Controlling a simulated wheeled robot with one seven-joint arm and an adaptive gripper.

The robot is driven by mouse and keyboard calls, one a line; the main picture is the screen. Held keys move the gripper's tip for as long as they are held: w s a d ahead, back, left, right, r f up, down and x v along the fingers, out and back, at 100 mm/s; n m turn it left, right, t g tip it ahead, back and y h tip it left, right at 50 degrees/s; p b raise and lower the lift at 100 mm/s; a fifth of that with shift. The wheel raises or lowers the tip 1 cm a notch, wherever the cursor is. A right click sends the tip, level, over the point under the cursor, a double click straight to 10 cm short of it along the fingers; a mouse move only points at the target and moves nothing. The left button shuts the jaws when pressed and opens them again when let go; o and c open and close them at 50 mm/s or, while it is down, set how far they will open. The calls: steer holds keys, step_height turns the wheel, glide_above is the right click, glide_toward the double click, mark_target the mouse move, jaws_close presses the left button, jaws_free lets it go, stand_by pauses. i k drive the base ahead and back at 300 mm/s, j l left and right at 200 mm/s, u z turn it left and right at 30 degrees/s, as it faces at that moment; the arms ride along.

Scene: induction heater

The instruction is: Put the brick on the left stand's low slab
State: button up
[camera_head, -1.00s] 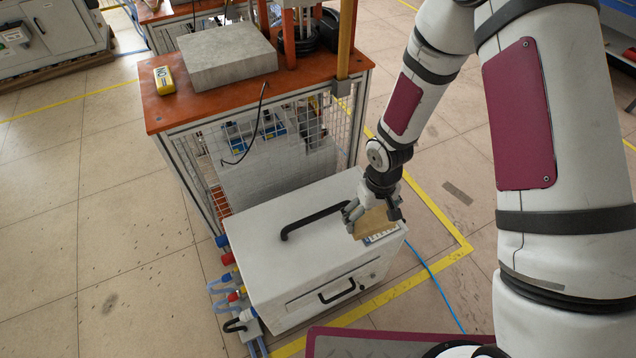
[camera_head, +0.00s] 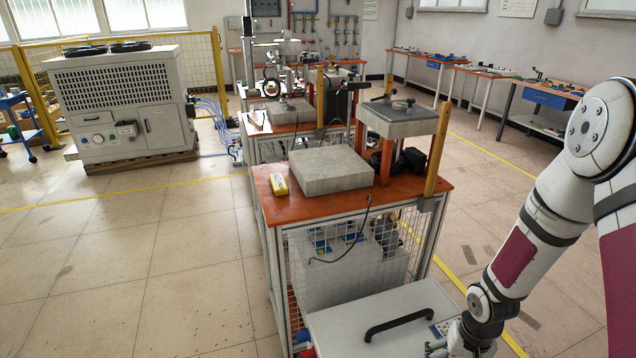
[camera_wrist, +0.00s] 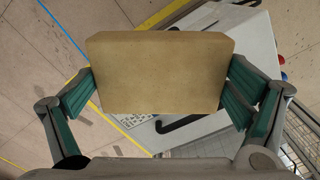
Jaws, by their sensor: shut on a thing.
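The brick (camera_wrist: 160,70) is a tan block, held across its width between the green-padded fingers of my gripper (camera_wrist: 160,92) in the wrist view. In the head view my gripper (camera_head: 458,346) is at the bottom edge, over the right side of the white box; the brick is out of frame there. A low grey slab (camera_head: 330,168) lies flat on the near orange-topped stand (camera_head: 285,210), farther off and up-left of my gripper. Its top is bare. A second slab (camera_head: 398,118) is raised on posts to its right.
A yellow post (camera_head: 437,150) and a dark cable (camera_head: 365,215) are at the stand's right and front. The white box (camera_head: 360,315) with a black handle (camera_head: 398,325) stands before it. Another stand with a slab (camera_head: 290,112) is behind.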

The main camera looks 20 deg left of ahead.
mark_target(311, 159)
steer(key=j+z, duration=0.1)
steer(key=j, duration=0.3)
steer(key=k+j+z, duration=0.1)
steer(key=j, duration=0.35)
steer(key=k+j+z, duration=0.1)
steer(key=j, duration=0.3)
steer(key=k+j+z, duration=0.1)
steer(key=j, duration=0.3)
steer(key=k+j+z, duration=0.15)
steer(key=j, duration=0.25)
steer(key=k+j+z, duration=0.1)
steer(key=j, duration=0.25)
steer(key=i+j+z, duration=0.1)
steer(key=j+z, duration=0.2)
steer(key=j, duration=1)
steer(key=j+z, duration=0.3)
steer(key=j, duration=0.95)
steer(key=i+j+z, duration=0.1)
steer(key=j, duration=0.55)
steer(key=i+j, duration=0.1)
steer(key=j, duration=0.55)
steer(key=j+z, duration=0.15)
steer(key=j, duration=0.5)
steer(key=i, duration=0.05)
